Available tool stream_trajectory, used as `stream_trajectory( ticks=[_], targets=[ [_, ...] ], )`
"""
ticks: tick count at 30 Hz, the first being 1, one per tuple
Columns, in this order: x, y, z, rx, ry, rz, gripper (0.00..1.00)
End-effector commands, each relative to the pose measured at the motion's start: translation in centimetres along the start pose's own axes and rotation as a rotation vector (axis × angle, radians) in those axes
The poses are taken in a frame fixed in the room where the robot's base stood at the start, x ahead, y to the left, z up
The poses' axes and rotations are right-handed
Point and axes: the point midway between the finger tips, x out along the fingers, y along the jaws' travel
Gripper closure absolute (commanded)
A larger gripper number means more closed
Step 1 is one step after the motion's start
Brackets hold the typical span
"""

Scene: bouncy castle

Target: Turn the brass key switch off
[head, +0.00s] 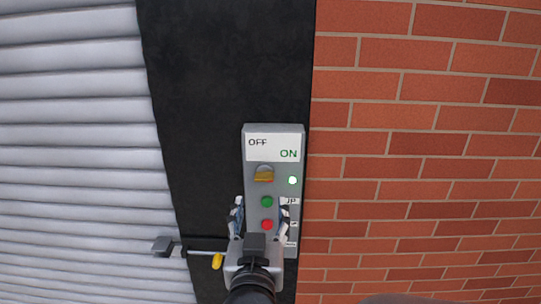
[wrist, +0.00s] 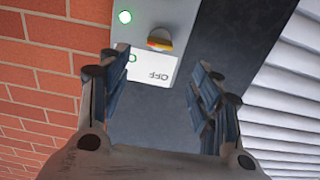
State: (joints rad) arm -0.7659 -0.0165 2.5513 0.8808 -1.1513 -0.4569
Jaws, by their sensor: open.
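A grey control box (head: 251,160) hangs on a dark panel, with a white label (head: 272,148) reading OFF at left and ON at right. The brass key switch (head: 264,174) sits below the label; its exact pointing is hard to tell. It also shows in the wrist view (wrist: 160,39), where the label appears upside down. A green lamp (head: 292,181) beside the switch is lit. My gripper (head: 261,207) is open and empty in front of the lower box. In the wrist view my gripper (wrist: 155,68) has its fingers spread, with the switch between and beyond them, apart from both.
A green button (head: 267,201) and a red button (head: 267,225) sit below the switch, close to my fingers. A bar with a grey block (head: 162,245) and a yellow handle (head: 217,261) lies at lower left. Brick wall (head: 430,150) is right, grey shutter (head: 70,130) left.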

Motion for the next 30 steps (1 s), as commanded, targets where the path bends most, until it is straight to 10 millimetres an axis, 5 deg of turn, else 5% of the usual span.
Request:
stream_trajectory(
  ticks=[6, 15, 30],
  targets=[
    [5.1, 0.2, 0.1, 0.002, 0.003, 0.007, 0.42],
    [10.0, 0.1, 0.1, 0.002, 0.002, 0.002, 0.42],
    [11.1, 0.0, 0.0, 0.002, 0.003, 0.000, 0.45]
  ],
)
